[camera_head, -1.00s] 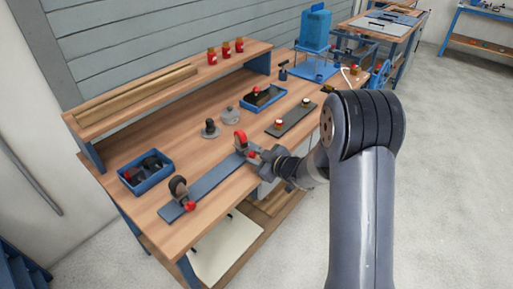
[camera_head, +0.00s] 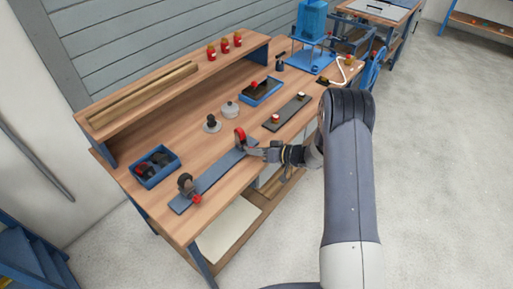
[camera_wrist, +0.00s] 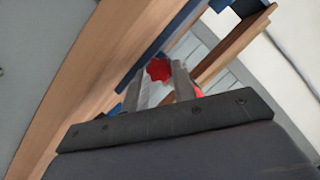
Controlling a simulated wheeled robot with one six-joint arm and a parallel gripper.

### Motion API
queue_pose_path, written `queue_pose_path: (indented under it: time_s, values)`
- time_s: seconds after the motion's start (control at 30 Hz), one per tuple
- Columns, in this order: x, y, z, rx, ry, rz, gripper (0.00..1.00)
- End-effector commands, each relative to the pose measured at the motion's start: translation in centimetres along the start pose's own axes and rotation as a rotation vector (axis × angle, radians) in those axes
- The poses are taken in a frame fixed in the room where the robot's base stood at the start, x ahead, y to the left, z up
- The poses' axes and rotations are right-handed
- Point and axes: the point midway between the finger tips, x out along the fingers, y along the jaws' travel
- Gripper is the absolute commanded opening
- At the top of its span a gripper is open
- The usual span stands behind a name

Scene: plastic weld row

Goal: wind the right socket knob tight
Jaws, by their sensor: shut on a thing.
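A blue-grey strip (camera_head: 212,179) lies along the front of the bench with an upright ring-shaped socket at each end. The right socket (camera_head: 240,137) has a red upper part. The left socket (camera_head: 186,184) is dark, with a red knob (camera_head: 196,199) low on its front. My gripper (camera_head: 254,151) is at the right socket, reaching in from the right. In the wrist view a red lobed knob (camera_wrist: 158,70) sits between my two fingertips, which are shut on it. In the head view my gripper hides the right knob, and its thread cannot be seen.
A blue bin (camera_head: 154,169) of dark parts stands at the left. A dark plate (camera_head: 287,113) with two capped pieces and a blue tray (camera_head: 260,92) lie behind my gripper. A grey round part (camera_head: 229,110) stands mid-bench. A raised shelf (camera_head: 170,85) runs along the back.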

Motion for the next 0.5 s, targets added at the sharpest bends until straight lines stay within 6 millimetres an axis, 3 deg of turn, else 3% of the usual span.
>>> queue_pose_path:
  time_s: [0.5]
  values:
    - [0.05, 0.50, 0.16, 0.318, 0.001, -0.130, 0.03]
